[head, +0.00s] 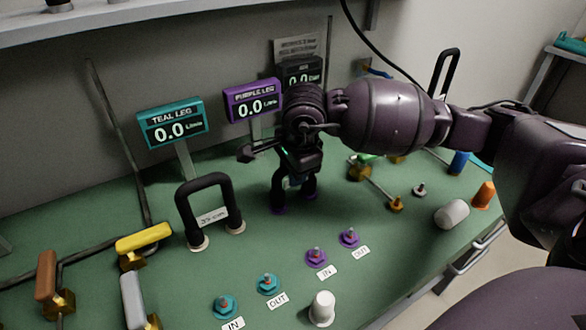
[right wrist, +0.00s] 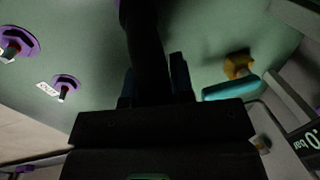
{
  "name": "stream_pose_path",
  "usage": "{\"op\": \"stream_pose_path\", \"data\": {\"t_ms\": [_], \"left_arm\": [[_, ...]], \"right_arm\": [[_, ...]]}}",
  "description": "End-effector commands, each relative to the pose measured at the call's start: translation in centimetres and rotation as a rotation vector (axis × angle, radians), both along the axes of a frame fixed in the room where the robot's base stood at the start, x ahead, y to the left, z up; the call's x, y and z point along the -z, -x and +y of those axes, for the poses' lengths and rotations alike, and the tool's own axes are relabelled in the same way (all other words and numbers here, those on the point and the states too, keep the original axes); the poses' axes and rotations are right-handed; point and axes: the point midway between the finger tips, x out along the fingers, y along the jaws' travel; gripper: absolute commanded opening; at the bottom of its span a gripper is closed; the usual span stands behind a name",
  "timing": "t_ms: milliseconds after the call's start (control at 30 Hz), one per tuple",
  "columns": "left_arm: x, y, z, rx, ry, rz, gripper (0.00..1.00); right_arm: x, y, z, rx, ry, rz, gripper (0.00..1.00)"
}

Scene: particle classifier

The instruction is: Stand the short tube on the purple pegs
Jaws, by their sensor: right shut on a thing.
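My right gripper (head: 296,176) is shut on a black arched tube (head: 279,188), behind the purple pegs. The tube's two legs point down and have purple at their lower ends; I cannot tell whether they touch the bench. My gripper hides its top. In the right wrist view the dark tube (right wrist: 145,45) passes between the fingers (right wrist: 153,82). The purple IN peg (head: 316,257) and purple OUT peg (head: 349,237) stand bare on the green bench; both also show at the left of the wrist view. My left gripper is not in view.
Another black arched tube (head: 207,186) with a cm label and pale feet stands left. Two teal pegs (head: 267,284) are at the front. A white cylinder (head: 322,309) stands near the front edge. Teal (head: 172,122) and purple (head: 253,101) displays stand behind. A yellow-handled valve (head: 144,240) is left.

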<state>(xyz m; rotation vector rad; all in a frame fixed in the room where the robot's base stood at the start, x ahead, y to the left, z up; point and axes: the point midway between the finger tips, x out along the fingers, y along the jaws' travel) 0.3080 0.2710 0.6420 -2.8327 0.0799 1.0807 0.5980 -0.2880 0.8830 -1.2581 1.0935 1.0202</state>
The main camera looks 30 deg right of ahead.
Motion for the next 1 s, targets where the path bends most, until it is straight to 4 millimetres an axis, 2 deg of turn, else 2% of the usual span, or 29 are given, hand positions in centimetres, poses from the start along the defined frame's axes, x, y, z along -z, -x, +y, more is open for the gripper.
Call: {"op": "stream_pose_path", "data": {"t_ms": [133, 167, 300, 367, 800, 1000], "left_arm": [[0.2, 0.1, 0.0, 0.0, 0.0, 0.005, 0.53], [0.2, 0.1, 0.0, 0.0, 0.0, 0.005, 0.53], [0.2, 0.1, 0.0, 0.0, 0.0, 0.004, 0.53], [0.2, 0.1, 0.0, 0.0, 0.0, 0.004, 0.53], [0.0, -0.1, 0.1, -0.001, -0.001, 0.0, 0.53], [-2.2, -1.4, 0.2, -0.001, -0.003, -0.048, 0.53]], "right_arm": [[0.4, 0.0, 0.0, 0.0, 0.0, 0.001, 0.0], [0.4, 0.0, 0.0, 0.0, 0.0, 0.001, 0.24], [0.3, 0.0, 0.0, 0.0, 0.0, 0.0, 0.45], [0.3, 0.0, 0.0, 0.0, 0.0, 0.0, 0.52], [0.2, 0.0, 0.0, 0.0, 0.0, 0.0, 0.52], [-4.0, 0.7, 0.0, 0.0, 0.001, -0.011, 0.52]]}}
